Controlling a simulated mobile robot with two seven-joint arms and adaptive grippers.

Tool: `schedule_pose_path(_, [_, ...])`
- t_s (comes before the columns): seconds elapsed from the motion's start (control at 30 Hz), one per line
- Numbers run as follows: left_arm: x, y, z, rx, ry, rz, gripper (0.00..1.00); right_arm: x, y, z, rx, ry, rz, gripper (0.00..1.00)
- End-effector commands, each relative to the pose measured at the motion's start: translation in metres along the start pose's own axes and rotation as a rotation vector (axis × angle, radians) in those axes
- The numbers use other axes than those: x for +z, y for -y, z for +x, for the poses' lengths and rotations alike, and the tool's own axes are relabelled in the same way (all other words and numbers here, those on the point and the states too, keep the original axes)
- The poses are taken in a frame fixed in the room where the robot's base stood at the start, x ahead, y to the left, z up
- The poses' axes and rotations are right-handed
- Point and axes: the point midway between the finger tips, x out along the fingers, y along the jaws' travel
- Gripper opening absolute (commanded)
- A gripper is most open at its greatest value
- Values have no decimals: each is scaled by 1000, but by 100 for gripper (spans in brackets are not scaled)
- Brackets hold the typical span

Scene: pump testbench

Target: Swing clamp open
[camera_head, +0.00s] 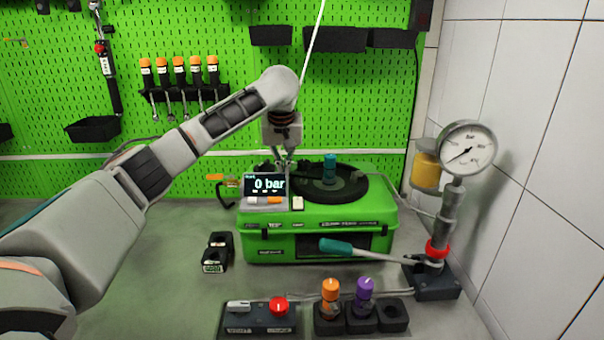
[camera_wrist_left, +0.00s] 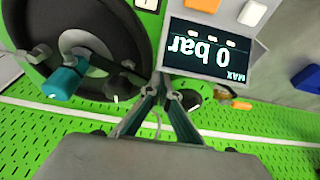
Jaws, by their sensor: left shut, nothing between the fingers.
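The clamp, with its teal handle (camera_head: 330,166), stands on the black round plate (camera_head: 350,191) on top of the green testbench case (camera_head: 318,213). In the left wrist view the teal handle (camera_wrist_left: 64,83) shows at the left, over the dark disc (camera_wrist_left: 92,20). My left gripper (camera_head: 284,163) points down above the case, between the display and the clamp. Its fingers (camera_wrist_left: 168,90) are shut and empty, apart from the teal handle. Whether the clamp arm is swung in or out cannot be told clearly. My right gripper is out of view.
The display (camera_head: 265,185) reads 0 bar and stands close to my gripper. A pump lever with a teal grip (camera_head: 336,246) crosses the case's front. A gauge (camera_head: 467,149) stands at the right. Orange (camera_head: 330,289) and purple (camera_head: 365,287) knobbed parts stand in front.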

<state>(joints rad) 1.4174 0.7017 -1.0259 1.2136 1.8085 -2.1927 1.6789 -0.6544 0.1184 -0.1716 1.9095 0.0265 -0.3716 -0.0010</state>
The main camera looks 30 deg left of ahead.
Motion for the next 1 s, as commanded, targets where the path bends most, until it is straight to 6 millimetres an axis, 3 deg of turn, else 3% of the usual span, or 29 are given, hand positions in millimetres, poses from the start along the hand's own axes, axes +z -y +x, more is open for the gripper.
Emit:
schedule_pose_path(0.67, [-10, 1, 3, 0, 1, 0, 0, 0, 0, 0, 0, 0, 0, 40])
schedule_pose_path(1.0, [-24, -2, 8, 0, 1, -1, 0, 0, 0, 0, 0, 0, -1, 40])
